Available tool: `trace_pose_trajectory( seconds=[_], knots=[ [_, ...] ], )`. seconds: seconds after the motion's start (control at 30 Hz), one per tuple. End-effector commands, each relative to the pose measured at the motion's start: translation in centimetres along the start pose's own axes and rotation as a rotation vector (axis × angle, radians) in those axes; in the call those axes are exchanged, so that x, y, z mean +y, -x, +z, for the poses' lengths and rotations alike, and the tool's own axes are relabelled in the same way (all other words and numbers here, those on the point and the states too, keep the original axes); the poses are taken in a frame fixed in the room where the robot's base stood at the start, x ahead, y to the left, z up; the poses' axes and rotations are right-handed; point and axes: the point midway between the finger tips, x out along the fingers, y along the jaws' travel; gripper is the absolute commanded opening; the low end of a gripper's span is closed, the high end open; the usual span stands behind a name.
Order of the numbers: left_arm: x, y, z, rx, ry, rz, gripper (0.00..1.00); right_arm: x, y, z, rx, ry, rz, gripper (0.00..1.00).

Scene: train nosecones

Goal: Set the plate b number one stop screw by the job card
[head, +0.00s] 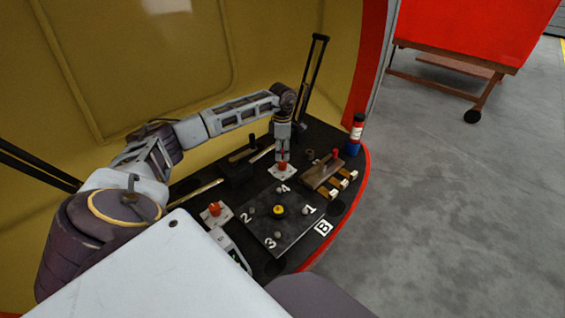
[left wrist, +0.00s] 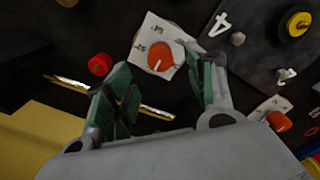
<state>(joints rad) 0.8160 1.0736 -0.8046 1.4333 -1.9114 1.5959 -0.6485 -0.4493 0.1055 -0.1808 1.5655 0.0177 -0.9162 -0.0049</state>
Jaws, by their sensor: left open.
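The dark plate (head: 262,236) by the white "B" label (head: 323,227) carries white numbers 1 to 4 around a yellow knob (head: 279,210). A small grey stop screw (head: 305,209) sits beside the number 1. My left gripper (head: 283,155) points down over a white dial card (left wrist: 141,38) with an orange-red knob (left wrist: 158,56), behind the plate near number 4. Its green-padded fingers (left wrist: 168,88) are apart and empty in the left wrist view. The job card cannot be made out. My right gripper is not in view.
A second dial with an orange knob (head: 214,209) and a white handheld device (head: 229,245) lie left of the plate. Black handrails (head: 313,75) rise at the back.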

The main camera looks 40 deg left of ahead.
Motion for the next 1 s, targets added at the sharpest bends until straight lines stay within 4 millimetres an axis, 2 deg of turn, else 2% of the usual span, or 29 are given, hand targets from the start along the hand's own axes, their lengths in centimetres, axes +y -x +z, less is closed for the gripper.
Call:
trace_pose_trajectory(
  seconds=[0.2, 0.5, 0.7, 0.97, 1.0],
  knots=[
    [-0.1, -3.1, 0.0, 0.001, -0.001, -0.003, 0.55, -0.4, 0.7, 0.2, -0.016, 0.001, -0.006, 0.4],
    [0.0, -6.2, 0.0, 0.0, -0.001, -0.001, 0.55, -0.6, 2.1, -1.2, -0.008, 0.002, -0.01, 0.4],
    [-0.1, -6.9, 0.0, 0.0, -0.001, -0.001, 0.55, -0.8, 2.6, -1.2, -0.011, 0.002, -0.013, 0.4],
    [0.0, -7.0, 0.0, 0.0, -0.001, -0.001, 0.55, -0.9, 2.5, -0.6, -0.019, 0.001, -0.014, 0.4],
    [0.0, -7.0, 0.0, 0.0, -0.001, -0.001, 0.51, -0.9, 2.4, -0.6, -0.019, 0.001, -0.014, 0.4]
  ],
)
